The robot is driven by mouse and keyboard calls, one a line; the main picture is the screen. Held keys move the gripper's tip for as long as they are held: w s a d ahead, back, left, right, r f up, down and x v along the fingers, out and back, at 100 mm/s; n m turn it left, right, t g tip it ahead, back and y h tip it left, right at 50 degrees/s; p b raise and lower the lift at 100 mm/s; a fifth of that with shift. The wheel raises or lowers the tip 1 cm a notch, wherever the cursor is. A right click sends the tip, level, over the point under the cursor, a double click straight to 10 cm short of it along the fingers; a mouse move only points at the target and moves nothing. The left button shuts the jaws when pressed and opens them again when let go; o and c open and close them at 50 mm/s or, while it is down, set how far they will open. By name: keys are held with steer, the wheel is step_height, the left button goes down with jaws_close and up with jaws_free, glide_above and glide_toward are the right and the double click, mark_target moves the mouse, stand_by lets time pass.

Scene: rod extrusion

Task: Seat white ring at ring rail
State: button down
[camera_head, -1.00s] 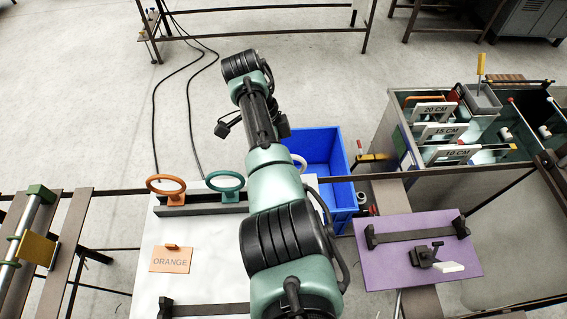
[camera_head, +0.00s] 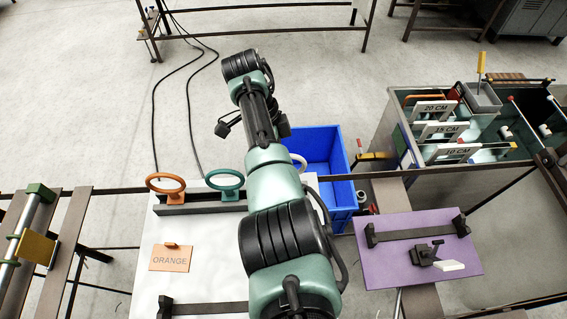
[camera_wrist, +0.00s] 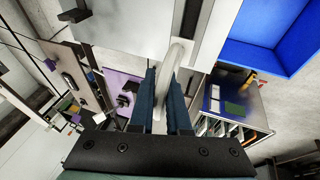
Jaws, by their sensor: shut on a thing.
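The white ring (camera_wrist: 178,58) is seen edge-on in the wrist view, between the two dark blue fingers of my gripper (camera_wrist: 163,88), which is shut on it. In the head view only a small arc of the white ring (camera_head: 299,160) shows beside my arm. My gripper is hidden behind the arm there. The dark ring rail (camera_head: 202,209) lies on the white table top. An orange ring (camera_head: 165,190) and a teal ring (camera_head: 225,192) stand along it. My arm covers the rail's right end, so I cannot tell whether the white ring touches it.
A blue bin (camera_head: 345,185) stands right of my arm. A purple board (camera_head: 405,262) with black fixtures lies farther right. An orange plate marked ORANGE (camera_head: 171,258) lies on the white table top. A bin with labelled dividers (camera_head: 440,130) is at the right.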

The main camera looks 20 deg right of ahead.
steer(key=shift+f+b, duration=1.8)
steer(key=shift+f, duration=0.35)
steer(key=c, duration=0.8)
jaws_free()
steer(key=shift+r, duration=0.1)
steer(key=shift+b+v, duration=0.7)
steer(key=shift+v, duration=5.85)
